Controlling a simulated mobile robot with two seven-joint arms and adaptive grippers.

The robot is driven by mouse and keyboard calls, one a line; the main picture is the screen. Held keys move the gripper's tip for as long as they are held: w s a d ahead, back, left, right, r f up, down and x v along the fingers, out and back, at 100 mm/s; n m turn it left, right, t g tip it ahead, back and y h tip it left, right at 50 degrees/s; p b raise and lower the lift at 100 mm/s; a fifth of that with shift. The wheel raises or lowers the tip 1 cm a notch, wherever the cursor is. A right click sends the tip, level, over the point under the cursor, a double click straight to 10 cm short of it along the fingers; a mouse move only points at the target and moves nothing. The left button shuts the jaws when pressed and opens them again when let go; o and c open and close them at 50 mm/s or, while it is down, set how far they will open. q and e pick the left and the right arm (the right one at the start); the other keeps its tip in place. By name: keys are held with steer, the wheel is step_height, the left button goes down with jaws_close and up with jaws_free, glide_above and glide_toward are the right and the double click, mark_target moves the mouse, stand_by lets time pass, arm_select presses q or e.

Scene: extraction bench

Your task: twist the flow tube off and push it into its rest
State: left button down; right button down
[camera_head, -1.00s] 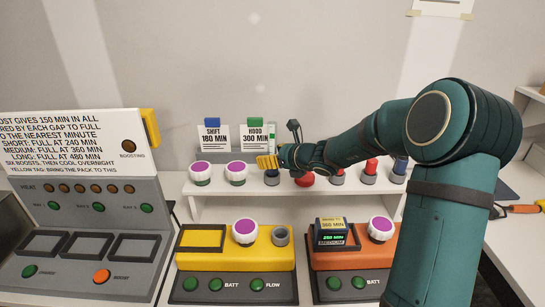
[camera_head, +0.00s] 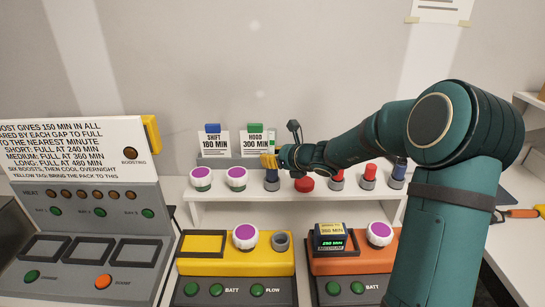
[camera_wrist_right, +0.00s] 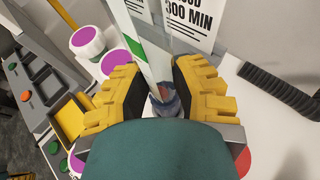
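The flow tube (camera_wrist_right: 150,50), a clear upright tube with a white strip and a green band, stands between the fingers of my right gripper (camera_wrist_right: 162,75) in the right wrist view. The pads lie close on both sides and appear to grip it. Its lower end meets a blue-grey collar (camera_wrist_right: 165,105); I cannot tell how deep it sits. In the head view the tube (camera_head: 272,137) rises above my right gripper (camera_head: 269,160), over a blue-grey holder (camera_head: 271,182) on the white shelf. My left gripper is not in view.
Purple-capped knobs (camera_head: 236,178) and red-topped pieces (camera_head: 337,178) stand along the shelf. The HOOD card (camera_head: 254,143) is close behind the tube. A black ribbed hose (camera_wrist_right: 275,88) lies right of my gripper. A yellow unit (camera_head: 220,266) has an empty grey ring (camera_head: 282,242).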

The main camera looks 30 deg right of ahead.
steer(key=shift+f+b, duration=0.4)
steer(key=shift+f, duration=0.1)
stand_by(0.6)
steer(key=c, duration=0.7)
jaws_free()
steer(key=shift+c, duration=0.2)
steer(key=shift+r, duration=0.1)
steer(key=shift+s+d+r, duration=0.2)
steer(key=shift+s+r, duration=0.1)
steer(key=shift+s, duration=0.2)
steer(key=v, duration=1)
steer(key=shift+s, duration=0.45)
steer(key=shift+r, duration=0.1)
